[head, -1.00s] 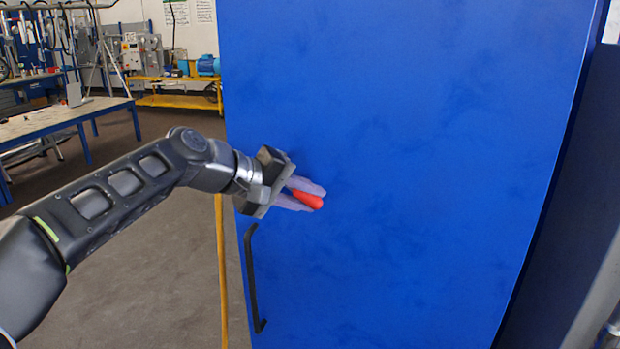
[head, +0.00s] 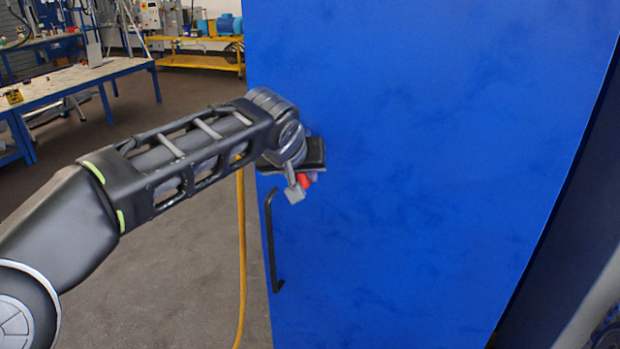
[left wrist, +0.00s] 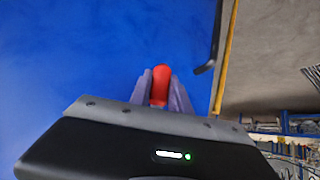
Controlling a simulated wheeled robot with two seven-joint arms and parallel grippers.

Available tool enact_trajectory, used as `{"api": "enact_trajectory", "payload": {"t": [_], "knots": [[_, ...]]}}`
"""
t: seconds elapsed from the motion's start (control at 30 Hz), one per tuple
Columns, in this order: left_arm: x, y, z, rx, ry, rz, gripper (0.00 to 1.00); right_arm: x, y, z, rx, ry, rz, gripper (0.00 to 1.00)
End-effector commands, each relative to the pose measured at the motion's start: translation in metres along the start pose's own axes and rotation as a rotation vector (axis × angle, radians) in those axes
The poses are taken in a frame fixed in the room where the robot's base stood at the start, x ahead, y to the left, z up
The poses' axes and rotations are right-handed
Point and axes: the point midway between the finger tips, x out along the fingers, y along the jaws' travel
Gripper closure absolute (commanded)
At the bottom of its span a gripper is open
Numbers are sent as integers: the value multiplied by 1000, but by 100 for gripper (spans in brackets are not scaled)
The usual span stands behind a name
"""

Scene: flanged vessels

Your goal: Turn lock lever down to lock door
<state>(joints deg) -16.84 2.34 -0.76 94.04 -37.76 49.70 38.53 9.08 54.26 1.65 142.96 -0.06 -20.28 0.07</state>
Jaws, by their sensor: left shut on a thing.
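The blue door (head: 420,150) fills the middle and right of the head view. The red lock lever (head: 304,181) is on its left part, mostly hidden by my left gripper (head: 303,184). In the left wrist view the red lever (left wrist: 160,86) stands between the two grey fingers of my left gripper (left wrist: 159,90), which is shut on it. In the head view the gripper points downward at the lever, and the lever's tip shows below the gripper body. My right gripper is not in view.
A black door handle (head: 272,240) sits just below the gripper on the door's left edge. A yellow post (head: 241,260) is left of the door. A blue-framed workbench (head: 70,85) and a yellow cart (head: 200,62) stand farther back. Open floor lies left of the door.

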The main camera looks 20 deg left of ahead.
Motion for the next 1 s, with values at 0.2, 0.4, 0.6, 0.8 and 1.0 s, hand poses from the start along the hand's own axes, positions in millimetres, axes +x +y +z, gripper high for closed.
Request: {"api": "enact_trajectory", "payload": {"t": [0.2,0.4,0.6,0.8,1.0], "knots": [[3,-7,0,73,27,-72,100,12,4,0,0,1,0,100],[2,-10,-2,99,36,-99,100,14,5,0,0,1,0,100],[2,-10,-2,105,37,-105,100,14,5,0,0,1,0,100],[2,-11,-2,106,37,-106,75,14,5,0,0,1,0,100],[2,-10,-2,103,37,-104,58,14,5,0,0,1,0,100]]}}
